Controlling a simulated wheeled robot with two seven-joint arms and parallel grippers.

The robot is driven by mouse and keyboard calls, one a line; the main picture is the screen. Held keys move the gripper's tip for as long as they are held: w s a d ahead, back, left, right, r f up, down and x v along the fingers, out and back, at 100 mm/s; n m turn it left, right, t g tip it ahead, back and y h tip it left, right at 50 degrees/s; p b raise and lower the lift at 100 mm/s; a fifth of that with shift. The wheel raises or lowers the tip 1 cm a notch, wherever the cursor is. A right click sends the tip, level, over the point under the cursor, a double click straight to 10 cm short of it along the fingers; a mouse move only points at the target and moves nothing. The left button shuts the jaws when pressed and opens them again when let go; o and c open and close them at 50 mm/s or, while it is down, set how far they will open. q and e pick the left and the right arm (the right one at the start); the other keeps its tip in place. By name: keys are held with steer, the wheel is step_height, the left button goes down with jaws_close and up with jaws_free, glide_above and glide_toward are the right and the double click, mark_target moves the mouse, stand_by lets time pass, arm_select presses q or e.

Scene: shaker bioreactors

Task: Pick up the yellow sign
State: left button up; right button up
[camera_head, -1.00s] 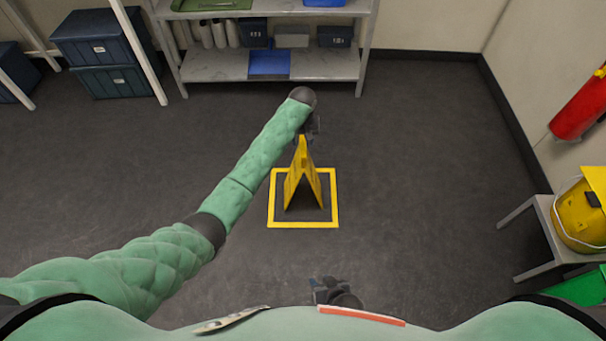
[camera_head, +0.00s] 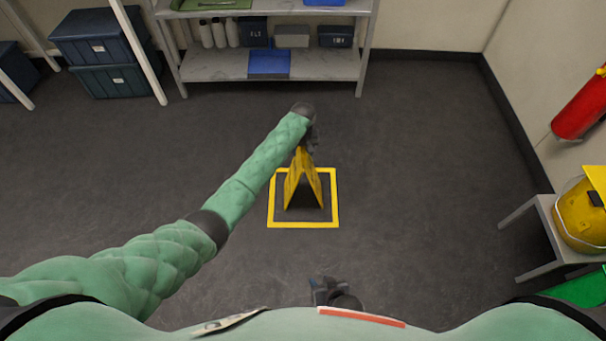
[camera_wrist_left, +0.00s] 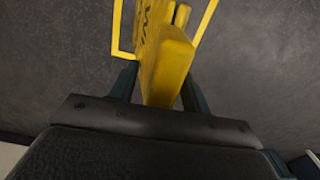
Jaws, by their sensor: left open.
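The yellow sign (camera_head: 303,186) stands upright as a folded A-shape inside a yellow floor square (camera_head: 338,200). My left gripper (camera_head: 308,147) is at the sign's top edge, reaching down from the end of the green arm. In the left wrist view the yellow sign (camera_wrist_left: 165,60) rises between the two dark fingers of my left gripper (camera_wrist_left: 158,84). The fingers are apart, one on each side of it, with a gap at the left finger. My right gripper (camera_head: 322,288) shows low in the middle, close to my body. Its fingertips are too small to read.
A shelf rack (camera_head: 325,66) with bottles and boxes stands at the back. Dark blue bins (camera_head: 108,62) are at the back left. A small table (camera_head: 541,212) with a yellow bucket (camera_head: 580,215) is at the right. The floor around the square is clear.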

arm_select(q)
jaws_close()
steer(key=shift+r, duration=0.15)
